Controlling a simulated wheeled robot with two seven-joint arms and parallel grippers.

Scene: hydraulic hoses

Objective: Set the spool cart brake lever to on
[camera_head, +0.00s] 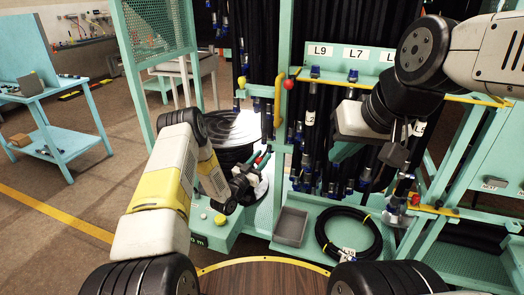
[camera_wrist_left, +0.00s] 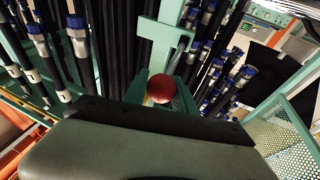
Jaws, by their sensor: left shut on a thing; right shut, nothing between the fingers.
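My left gripper (camera_head: 262,160) is at the front of the spool cart, beside the black spool (camera_head: 233,128). In the left wrist view its fingers (camera_wrist_left: 161,92) are closed around a round red knob (camera_wrist_left: 160,88), which looks like the end of the brake lever. The lever's shaft and its on/off marks are hidden or too small to read. The cart's green base (camera_head: 222,232) shows below my left arm, with a yellow button on it. My right gripper (camera_head: 398,152) is shut and empty, in front of the hose rack on the right.
The green hose rack (camera_head: 284,130) holds hanging black hoses under labels such as L9 and L7. A grey bin (camera_head: 290,226) and a coiled black hose (camera_head: 348,232) lie on its lower shelf. A blue table (camera_head: 42,92) stands left, with open floor before it.

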